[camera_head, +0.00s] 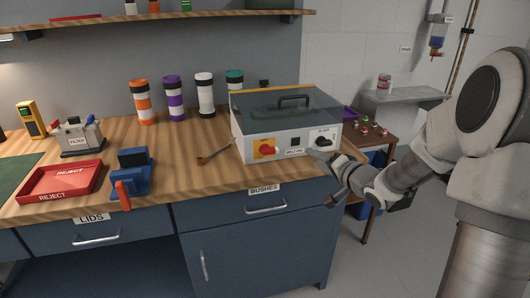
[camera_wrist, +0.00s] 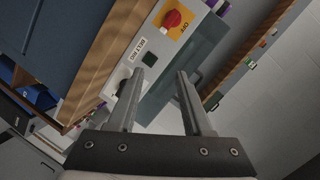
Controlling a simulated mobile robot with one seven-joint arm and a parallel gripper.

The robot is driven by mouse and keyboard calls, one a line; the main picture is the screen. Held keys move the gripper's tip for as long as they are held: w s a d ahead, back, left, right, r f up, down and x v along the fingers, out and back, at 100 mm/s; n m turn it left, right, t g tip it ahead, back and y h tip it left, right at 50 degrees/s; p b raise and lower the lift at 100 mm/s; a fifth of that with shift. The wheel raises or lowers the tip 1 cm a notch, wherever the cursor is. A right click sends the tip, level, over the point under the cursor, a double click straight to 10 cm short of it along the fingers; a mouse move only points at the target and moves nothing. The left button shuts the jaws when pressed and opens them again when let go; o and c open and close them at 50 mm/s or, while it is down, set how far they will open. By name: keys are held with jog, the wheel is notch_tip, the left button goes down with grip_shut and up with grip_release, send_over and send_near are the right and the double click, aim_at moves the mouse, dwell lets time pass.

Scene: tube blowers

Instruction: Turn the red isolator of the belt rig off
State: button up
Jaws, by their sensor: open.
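The belt rig (camera_head: 243,143) is a white box with a clear lid and a dark handle, standing at the right end of the wooden bench. Its red isolator (camera_head: 267,149) is a round knob on a yellow plate at the left of the front panel. In the wrist view the red isolator (camera_wrist: 172,19) is at the top, beyond my fingertips, with "OFF" lettering on the plate; which way the knob is set is unclear. My gripper (camera_wrist: 160,72) is open and empty. In the head view my gripper (camera_head: 318,157) is at the panel's right end, apart from the isolator.
A black knob (camera_head: 324,142) and a dark square switch (camera_head: 295,142) share the panel. A wooden-handled tool (camera_head: 213,153) lies left of the rig. A red reject tray (camera_head: 62,181) and a blue clamp (camera_head: 130,172) stand further left. Tubes (camera_head: 205,95) stand behind.

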notch_tip(320, 180, down, 6)
jog(key=r+m+y+b, duration=0.1)
jog(key=m+y+b, duration=0.1)
jog(key=m+y, duration=0.15)
jog(key=y+b, duration=0.1)
jog(key=b, duration=0.3)
send_near(272, 153)
jog(key=shift+t, duration=0.4)
jog(key=x, duration=0.9)
jog(key=shift+a+f, duration=0.2)
jog(key=shift+f, duration=0.1)
grip_shut()
